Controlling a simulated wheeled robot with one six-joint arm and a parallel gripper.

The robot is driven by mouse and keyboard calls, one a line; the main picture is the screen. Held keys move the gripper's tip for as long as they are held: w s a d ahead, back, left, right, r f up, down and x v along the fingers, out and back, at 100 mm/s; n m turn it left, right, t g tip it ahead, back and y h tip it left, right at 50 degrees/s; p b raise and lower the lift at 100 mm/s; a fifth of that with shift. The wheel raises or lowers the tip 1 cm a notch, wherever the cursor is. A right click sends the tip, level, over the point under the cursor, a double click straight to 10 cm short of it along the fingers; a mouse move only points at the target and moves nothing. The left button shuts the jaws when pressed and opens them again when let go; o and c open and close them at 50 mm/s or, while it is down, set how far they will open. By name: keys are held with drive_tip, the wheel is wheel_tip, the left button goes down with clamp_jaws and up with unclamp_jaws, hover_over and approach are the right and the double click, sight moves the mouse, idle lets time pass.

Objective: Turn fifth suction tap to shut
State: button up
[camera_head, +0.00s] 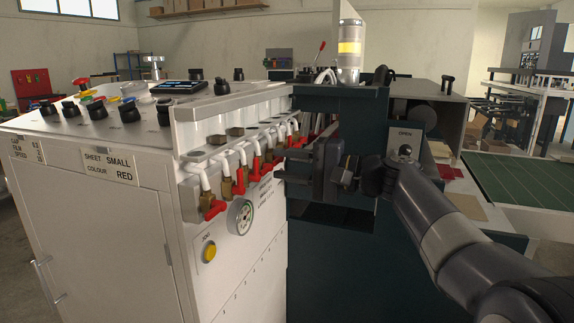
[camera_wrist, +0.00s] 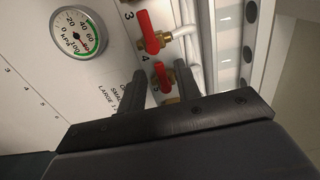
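A row of suction taps with red lever handles and brass bodies (camera_head: 238,181) runs along the side of the white machine. In the wrist view one red tap handle (camera_wrist: 148,33) stands above my gripper, near a printed 3. Another red handle (camera_wrist: 162,76), below a printed 4, shows between my fingers. In the head view my gripper (camera_head: 288,168) is at the far end of the row.
A round vacuum gauge (camera_head: 240,217) sits below the taps and also shows in the wrist view (camera_wrist: 78,33). A yellow button (camera_head: 208,251) is below it. White hoses rise close to the taps. The dark machine housing (camera_head: 340,105) stands close behind my gripper.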

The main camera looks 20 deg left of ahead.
drive_tip(key=d, duration=1)
drive_tip(key=shift+s+d, duration=0.3)
drive_tip(key=shift+s, duration=0.1)
